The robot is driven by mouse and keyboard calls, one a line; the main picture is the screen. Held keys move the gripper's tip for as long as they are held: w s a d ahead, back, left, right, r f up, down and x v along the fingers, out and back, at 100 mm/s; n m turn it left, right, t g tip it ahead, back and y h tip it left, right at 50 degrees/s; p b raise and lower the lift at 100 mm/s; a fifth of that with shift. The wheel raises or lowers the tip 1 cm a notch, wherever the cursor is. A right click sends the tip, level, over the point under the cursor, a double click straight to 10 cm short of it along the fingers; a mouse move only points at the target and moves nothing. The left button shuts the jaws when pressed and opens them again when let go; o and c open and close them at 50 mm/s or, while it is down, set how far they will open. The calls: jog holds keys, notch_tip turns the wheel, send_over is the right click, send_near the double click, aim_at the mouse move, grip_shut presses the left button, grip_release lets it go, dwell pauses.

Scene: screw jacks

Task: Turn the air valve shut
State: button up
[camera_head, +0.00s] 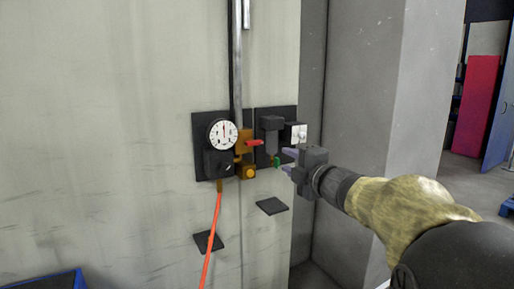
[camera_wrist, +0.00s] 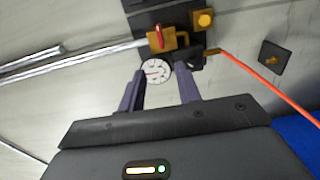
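The air valve is a brass body (camera_head: 240,145) on the vertical metal pipe, with a red lever (camera_head: 254,143) pointing right, across the pipe. In the wrist view the brass body (camera_wrist: 153,41) and red lever (camera_wrist: 161,35) lie beyond my fingertips, near the top. My gripper (camera_head: 285,161) is to the right of the lever and a little lower, apart from it. In the wrist view my gripper (camera_wrist: 160,69) has its two fingers spread with nothing held between them.
A round white gauge (camera_head: 223,133) sits left of the valve, above an orange hose (camera_head: 212,240). A grey block (camera_head: 271,124) on a dark plate is to the right. A brass knob (camera_head: 249,173) sits below. Small dark plates (camera_head: 272,206) are lower on the wall.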

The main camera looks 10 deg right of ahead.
aim_at(256, 144)
jog(key=p+x, duration=0.3)
jog(key=x, duration=1.4)
jog(key=shift+w+p, duration=0.2)
jog(key=shift+p, duration=0.2)
jog(key=shift+f, duration=0.1)
grip_shut()
